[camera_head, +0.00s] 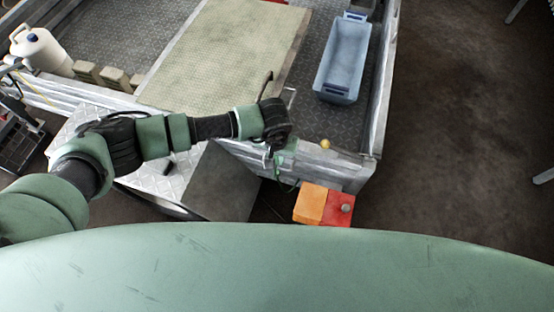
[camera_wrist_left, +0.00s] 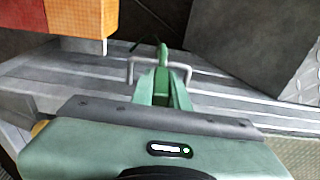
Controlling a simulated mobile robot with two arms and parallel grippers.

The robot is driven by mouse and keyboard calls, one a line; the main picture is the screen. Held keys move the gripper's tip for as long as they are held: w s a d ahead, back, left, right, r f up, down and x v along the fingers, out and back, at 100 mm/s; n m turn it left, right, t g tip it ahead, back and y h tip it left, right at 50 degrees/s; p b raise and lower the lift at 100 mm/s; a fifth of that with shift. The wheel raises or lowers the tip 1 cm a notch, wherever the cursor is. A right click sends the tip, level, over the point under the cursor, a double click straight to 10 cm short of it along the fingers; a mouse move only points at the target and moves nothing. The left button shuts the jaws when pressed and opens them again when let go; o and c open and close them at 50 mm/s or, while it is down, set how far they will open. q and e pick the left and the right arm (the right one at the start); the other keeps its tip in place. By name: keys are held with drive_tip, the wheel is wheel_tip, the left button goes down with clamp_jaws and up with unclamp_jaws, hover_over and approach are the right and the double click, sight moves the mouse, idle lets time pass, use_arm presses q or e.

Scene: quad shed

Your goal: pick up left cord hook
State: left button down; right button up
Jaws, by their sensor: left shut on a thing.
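The left cord hook appears to be the thin grey metal bracket (camera_wrist_left: 131,71) in the left wrist view, at the trailer's metal edge. Its bent ends show on both sides of my green fingers, and its middle is hidden by them. My left gripper (camera_wrist_left: 163,75) is shut on it. In the head view my left gripper (camera_head: 284,166) points down at the front wall of the trailer, and the hook is too small and covered to make out clearly. I cannot tell whether the hook is still touching the wall. My right gripper is not in view.
An orange and red box (camera_head: 310,203) is close in front of the gripper. A blue-grey bin (camera_head: 344,60) stands on the trailer bed (camera_head: 118,35). A small yellow ball (camera_head: 325,144) is near the front wall. A white jug (camera_head: 38,47) stands at the left.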

use_arm(q)
drive_tip(key=shift+w+r, duration=0.1)
drive_tip(key=shift+r, duration=0.7)
drive_tip(key=s+a+b, duration=0.2)
drive_tip(key=s, duration=0.6)
drive_tip(key=s+a+b, duration=0.2)
drive_tip(key=s, duration=0.7)
drive_tip(key=shift+s+a, duration=0.3)
